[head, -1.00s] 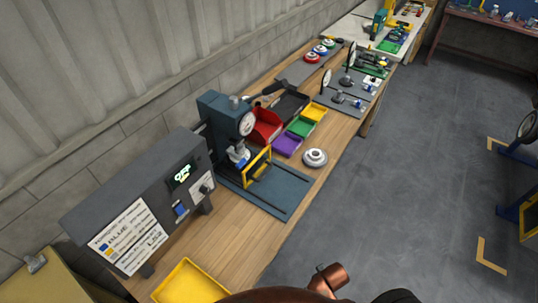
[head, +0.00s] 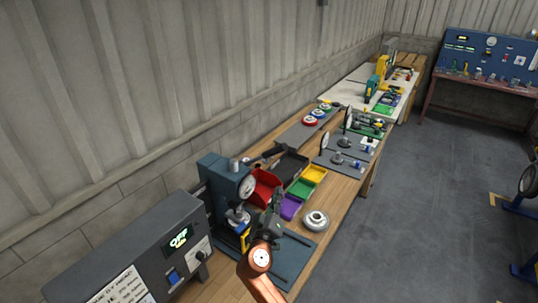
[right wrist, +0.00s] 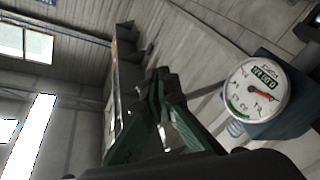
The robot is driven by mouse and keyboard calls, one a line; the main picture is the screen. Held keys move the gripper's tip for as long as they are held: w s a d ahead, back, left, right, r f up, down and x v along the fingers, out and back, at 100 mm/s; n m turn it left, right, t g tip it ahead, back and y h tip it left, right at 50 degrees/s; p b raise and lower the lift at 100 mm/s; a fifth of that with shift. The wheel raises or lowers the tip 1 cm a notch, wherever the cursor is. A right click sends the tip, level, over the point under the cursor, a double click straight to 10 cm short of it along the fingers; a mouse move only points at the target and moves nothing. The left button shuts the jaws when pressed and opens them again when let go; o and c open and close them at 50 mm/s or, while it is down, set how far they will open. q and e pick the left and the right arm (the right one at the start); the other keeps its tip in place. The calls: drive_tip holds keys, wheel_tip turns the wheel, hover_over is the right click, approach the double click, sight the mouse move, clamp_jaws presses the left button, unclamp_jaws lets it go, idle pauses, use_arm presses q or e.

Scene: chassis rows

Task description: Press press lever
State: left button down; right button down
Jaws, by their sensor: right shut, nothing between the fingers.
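The press (head: 222,192) is a dark blue-grey upright block on the bench, with a round white gauge (head: 247,187) on its side. The press lever (head: 268,153) is a dark bar with a thick black grip, sticking out from behind the press top toward the back right. My right gripper (head: 277,199) is in front of the press, to the right of the gauge and apart from the lever in the picture. Its fingers are shut and empty. In the right wrist view the fingers (right wrist: 160,85) show left of the gauge (right wrist: 257,90), whose needle is red. My left gripper is out of view.
Red (head: 265,187), black, yellow, green and purple bins stand right of the press. A grey round part (head: 316,220) sits near the bench edge. A control box (head: 135,255) reading OFF stands at the front left.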

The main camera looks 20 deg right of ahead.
drive_tip(key=w+a+r+t, duration=0.1)
drive_tip(key=a+r, duration=0.2)
drive_tip(key=r, duration=0.3)
drive_tip(key=w+a+r+n+t+h, duration=0.1)
drive_tip(key=w+a+r+t, duration=0.1)
drive_tip(key=a+r, duration=0.2)
wheel_tip(320, 180, up, 2)
drive_tip(key=shift+r+h, duration=0.1)
drive_tip(key=shift+h, duration=0.2)
drive_tip(key=shift+w, duration=0.1)
wheel_tip(320, 180, up, 4)
drive_tip(key=p, duration=0.2)
hover_over(270, 150)
drive_tip(key=a, duration=0.3)
drive_tip(key=shift+s+d+f, duration=0.3)
drive_tip(key=shift+f, duration=0.25)
drive_tip(key=shift+s+d+f, duration=0.35)
drive_tip(key=shift+f, duration=0.2)
drive_tip(key=shift+s+d+f, duration=0.3)
drive_tip(key=shift+f, duration=0.25)
